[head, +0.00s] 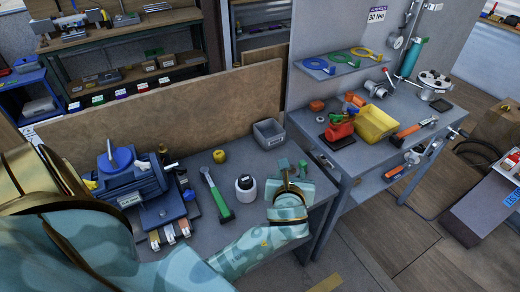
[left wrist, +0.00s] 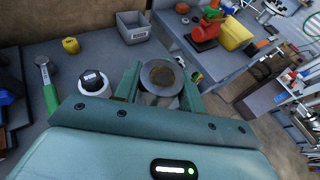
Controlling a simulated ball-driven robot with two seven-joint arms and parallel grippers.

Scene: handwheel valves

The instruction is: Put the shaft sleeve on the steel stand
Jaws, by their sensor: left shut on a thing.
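My left gripper (head: 293,172) is over the right end of the near bench, shut on a round grey ring-like piece, likely the shaft sleeve. In the left wrist view the sleeve (left wrist: 161,76) sits between the two teal fingers, its open end showing a brownish inside. In the head view the hand and fingers mostly hide the sleeve. I cannot tell for certain which thing is the steel stand. My right gripper is not in view.

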